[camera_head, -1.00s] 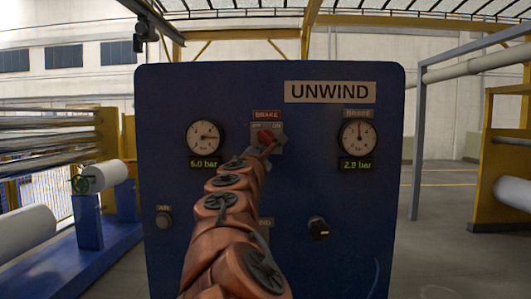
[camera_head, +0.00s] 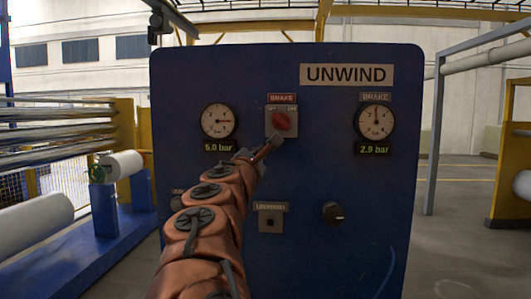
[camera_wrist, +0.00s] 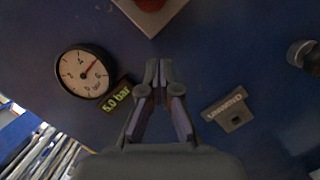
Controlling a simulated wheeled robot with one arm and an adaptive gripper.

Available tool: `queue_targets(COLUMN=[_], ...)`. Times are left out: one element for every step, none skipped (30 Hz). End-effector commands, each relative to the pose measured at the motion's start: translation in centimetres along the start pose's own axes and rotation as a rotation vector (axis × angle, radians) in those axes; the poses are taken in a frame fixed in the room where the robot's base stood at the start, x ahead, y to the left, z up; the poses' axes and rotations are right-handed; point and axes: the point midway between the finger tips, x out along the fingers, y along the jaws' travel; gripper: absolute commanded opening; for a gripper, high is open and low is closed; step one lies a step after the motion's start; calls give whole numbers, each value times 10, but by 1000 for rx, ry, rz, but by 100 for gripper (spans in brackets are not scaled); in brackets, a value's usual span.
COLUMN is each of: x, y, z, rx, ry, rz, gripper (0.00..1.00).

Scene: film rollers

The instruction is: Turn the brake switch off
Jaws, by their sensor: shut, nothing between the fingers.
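The brake switch (camera_head: 282,121) is a red knob on a grey plate under a red BRAKE label, high on the blue UNWIND panel (camera_head: 215,85). Its small position marks are too blurred to read surely. In the wrist view the red knob (camera_wrist: 150,3) is cut by the top edge, with the grey plate's corner (camera_wrist: 151,27) below it. My gripper (camera_head: 275,140) is at the lower edge of the switch plate in the head view. In the wrist view my gripper (camera_wrist: 159,66) has its fingertips together and empty, below the plate's corner and apart from the knob.
Below are a small square UNWIND control (camera_head: 270,219) and a black knob (camera_head: 333,212). White rollers (camera_head: 122,164) stand at left.

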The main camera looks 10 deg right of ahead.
Motion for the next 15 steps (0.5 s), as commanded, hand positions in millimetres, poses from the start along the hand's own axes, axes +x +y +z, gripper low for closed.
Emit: queue_targets(x=[-9, -13, -18, -20, -23, -26, -28, -30, -32, -33, -34, -35, -35, -36, -36], y=[0, 0, 0, 0, 0, -1, -1, -1, -1, -1, -1, -1, -1, -1, -1], z=[0, 0, 0, 0, 0, 0, 0, 0, 0, 0, 0, 0, 0, 0, 0], rx=[2, 3, 3, 3, 2, 2, 1, 1, 1, 1, 0, 0, 0, 0, 0], ry=[0, 0, 0, 0, 0, 0, 0, 0, 1, 1, 1, 1, 1, 1, 0], rz=[3, 3, 2, 1, 1, 0, -1, -1, -1, -1, -1, -1, -2, -2, -2], gripper=[0, 0, 0, 0, 0, 0, 0, 0, 0, 0, 0, 0, 0, 0, 0])
